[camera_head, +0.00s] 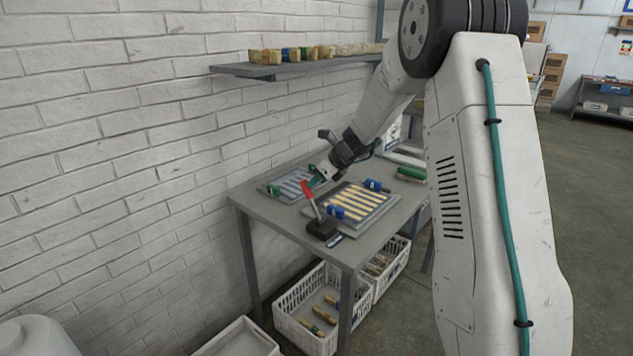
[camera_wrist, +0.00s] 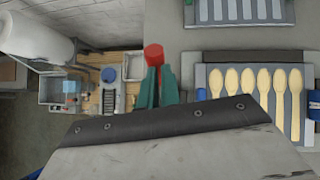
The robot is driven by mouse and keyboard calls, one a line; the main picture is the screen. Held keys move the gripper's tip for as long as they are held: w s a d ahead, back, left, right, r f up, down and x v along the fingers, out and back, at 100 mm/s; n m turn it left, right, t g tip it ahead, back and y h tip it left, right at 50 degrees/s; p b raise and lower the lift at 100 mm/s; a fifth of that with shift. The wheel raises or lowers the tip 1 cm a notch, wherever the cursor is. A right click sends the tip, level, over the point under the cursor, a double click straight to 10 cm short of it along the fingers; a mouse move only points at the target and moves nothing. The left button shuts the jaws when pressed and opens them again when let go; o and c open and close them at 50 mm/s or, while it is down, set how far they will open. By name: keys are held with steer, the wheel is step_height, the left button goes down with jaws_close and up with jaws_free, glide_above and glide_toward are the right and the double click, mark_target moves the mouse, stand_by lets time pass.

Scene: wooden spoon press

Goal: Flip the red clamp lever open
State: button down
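The red clamp lever (camera_head: 309,197) stands up, tilted, from a dark clamp base (camera_head: 323,229) at the near edge of the table. My gripper (camera_head: 316,181), with green fingers, is right by the lever's upper end in the head view. In the wrist view the lever's red end (camera_wrist: 153,52) shows just at the tips of the two green fingers (camera_wrist: 157,80). The fingers lie close together. I cannot tell whether they touch the lever or how wide they are open. The clamp base is hidden in the wrist view.
A grey tray of wooden spoons (camera_head: 378,196) with blue clamps lies right of the lever; its spoons show in the wrist view (camera_wrist: 247,85). A second grey tray (camera_head: 267,190) lies behind. A wall shelf (camera_head: 290,66) holds small blocks. White crates (camera_head: 292,312) stand below the table.

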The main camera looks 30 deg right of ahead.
steer(key=shift+w+a, duration=0.2)
steer(key=shift+a, duration=0.15)
steer(key=shift+d+r, duration=0.1)
steer(key=shift+r, duration=0.05)
steer(key=w+r+v, duration=0.1)
steer(key=w+v, duration=0.1)
steer(key=v, duration=1)
steer(key=shift+r, duration=0.7)
steer(key=shift+s, duration=0.1)
